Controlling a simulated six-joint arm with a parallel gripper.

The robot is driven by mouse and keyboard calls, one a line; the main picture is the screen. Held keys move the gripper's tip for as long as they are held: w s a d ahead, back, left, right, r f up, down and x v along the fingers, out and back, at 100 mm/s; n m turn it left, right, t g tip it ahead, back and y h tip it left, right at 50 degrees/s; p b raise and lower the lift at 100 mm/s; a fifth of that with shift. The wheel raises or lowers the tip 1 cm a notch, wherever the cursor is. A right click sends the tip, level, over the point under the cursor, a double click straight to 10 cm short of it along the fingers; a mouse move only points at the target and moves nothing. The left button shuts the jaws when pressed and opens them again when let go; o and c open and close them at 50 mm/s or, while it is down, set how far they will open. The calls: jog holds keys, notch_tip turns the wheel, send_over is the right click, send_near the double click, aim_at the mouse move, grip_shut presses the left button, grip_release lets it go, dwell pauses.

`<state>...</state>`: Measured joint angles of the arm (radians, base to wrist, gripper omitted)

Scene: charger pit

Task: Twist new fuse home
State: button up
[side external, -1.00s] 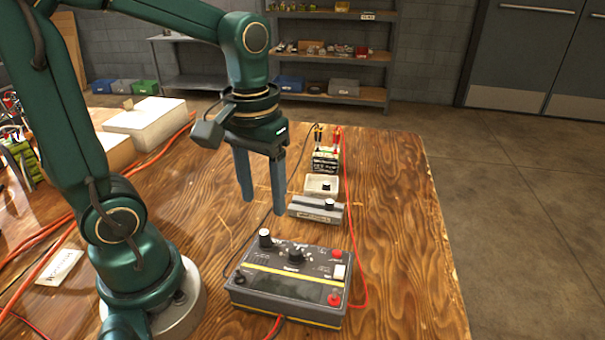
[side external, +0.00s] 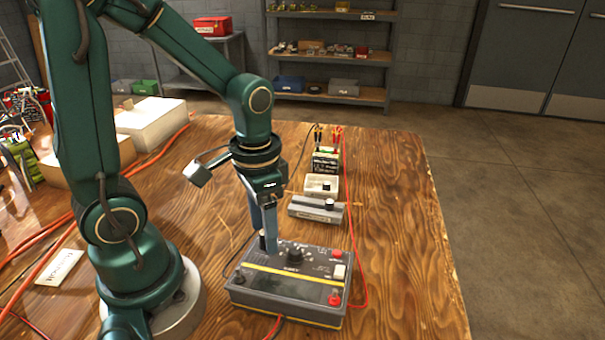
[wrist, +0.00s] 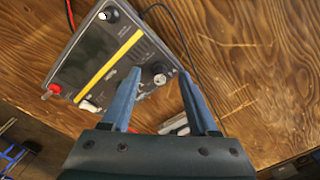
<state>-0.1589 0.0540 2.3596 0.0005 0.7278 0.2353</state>
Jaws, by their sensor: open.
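The charger box (side external: 290,290) is dark grey with a yellow stripe, and it sits at the front of the bench. A light-topped black fuse cap (wrist: 160,76) stands upright on its panel; in the side view the cap (side external: 262,241) is partly hidden by a finger. My gripper (side external: 266,246) points down over the charger, open. In the wrist view my blue fingers (wrist: 160,73) lie on either side of the cap; I cannot tell whether they touch it. The selector dial (side external: 294,256) is beside the front finger. The fuse's body is hidden.
A grey block (side external: 305,208) with a light-topped black cap stands behind the charger. Behind it are a white tray (side external: 312,190) with a dark piece and a battery (side external: 326,160). Red cable (side external: 362,270) runs along the right; the bench right of it is clear.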

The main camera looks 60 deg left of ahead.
grip_shut()
jog(key=shift+m, duration=1.2)
jog(key=shift+m, duration=1.1)
jog(key=shift+m, duration=1.2)
